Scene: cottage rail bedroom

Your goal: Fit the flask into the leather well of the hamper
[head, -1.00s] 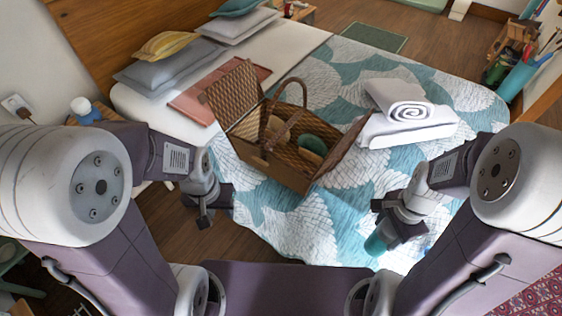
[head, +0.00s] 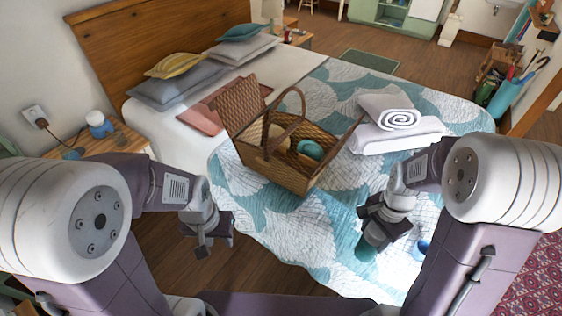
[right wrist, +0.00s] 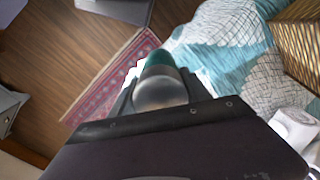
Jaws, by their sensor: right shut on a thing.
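The wicker hamper (head: 262,169) stands on the bed with its flaps raised and its handle upright. Inside it I see a teal round thing (head: 310,149) and a pale beige thing (head: 277,136); the leather well I cannot make out. My right gripper (head: 376,236) is shut on the teal flask (head: 366,251), over the bed's near right part, apart from the hamper. In the right wrist view the flask (right wrist: 160,88) shows a grey rounded end and a teal body between the fingers. My left gripper (head: 208,243) hangs in front of the bed's near edge, holding nothing visible; its jaw opening is unclear.
A folded white blanket and rolled towel (head: 398,135) lie right of the hamper. A small blue thing (head: 424,247) is beside the right gripper. Pillows (head: 178,86) lie at the headboard. The quilt (head: 300,225) is clear between the hamper and the near edge.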

